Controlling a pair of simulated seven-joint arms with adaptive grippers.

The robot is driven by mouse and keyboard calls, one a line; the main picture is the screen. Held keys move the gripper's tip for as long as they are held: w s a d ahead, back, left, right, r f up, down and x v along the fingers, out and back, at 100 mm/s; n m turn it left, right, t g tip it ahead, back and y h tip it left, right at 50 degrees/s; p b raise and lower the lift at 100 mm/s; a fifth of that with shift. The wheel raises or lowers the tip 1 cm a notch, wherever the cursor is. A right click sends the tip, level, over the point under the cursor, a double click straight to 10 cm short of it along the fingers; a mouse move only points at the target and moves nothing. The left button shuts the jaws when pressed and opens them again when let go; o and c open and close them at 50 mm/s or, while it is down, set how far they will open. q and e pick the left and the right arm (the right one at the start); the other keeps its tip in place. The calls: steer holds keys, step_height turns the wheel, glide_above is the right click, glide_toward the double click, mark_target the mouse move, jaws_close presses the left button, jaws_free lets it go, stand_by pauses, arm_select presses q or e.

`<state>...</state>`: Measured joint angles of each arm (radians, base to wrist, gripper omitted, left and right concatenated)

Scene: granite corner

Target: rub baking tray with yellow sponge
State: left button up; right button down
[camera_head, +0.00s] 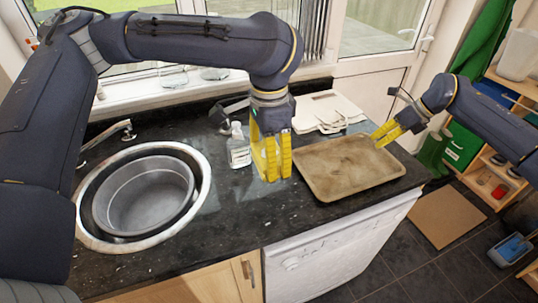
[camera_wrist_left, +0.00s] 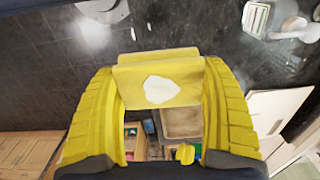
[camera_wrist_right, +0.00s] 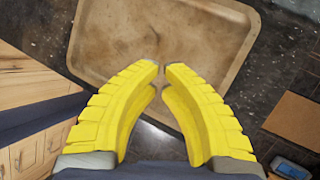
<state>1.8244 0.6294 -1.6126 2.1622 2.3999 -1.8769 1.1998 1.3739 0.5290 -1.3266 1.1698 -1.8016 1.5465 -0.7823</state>
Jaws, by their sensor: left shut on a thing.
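The baking tray (camera_head: 345,168) is brown and stained and lies flat on the dark counter, near its right end. It also shows in the right wrist view (camera_wrist_right: 205,40). My left gripper (camera_head: 272,176) points down just left of the tray, apart from it. In the left wrist view it is shut on the yellow sponge (camera_wrist_left: 130,72), which has a white patch on the face I see. In the head view the fingers blend with the sponge. My right gripper (camera_wrist_right: 161,69) is at the tray's right rim, fingertips close together; whether they pinch the rim is unclear.
A round sink (camera_head: 203,168) with a grey basin (camera_head: 150,205) in it is at the left. Pale boards (camera_head: 325,108) lie behind the tray. The counter's front edge runs above a white appliance (camera_head: 330,245).

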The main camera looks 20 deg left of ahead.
mark_target(399, 168)
steer(key=s+d+n+h, duration=0.25)
steer(key=d+h, duration=0.35)
steer(key=d, duration=0.3)
steer(key=shift+n, duration=0.45)
steer(key=shift+w+a+f, duration=0.1)
steer(key=shift+f, duration=2.45)
steer(key=shift+f, duration=1.55)
steer(key=shift+r, duration=3)
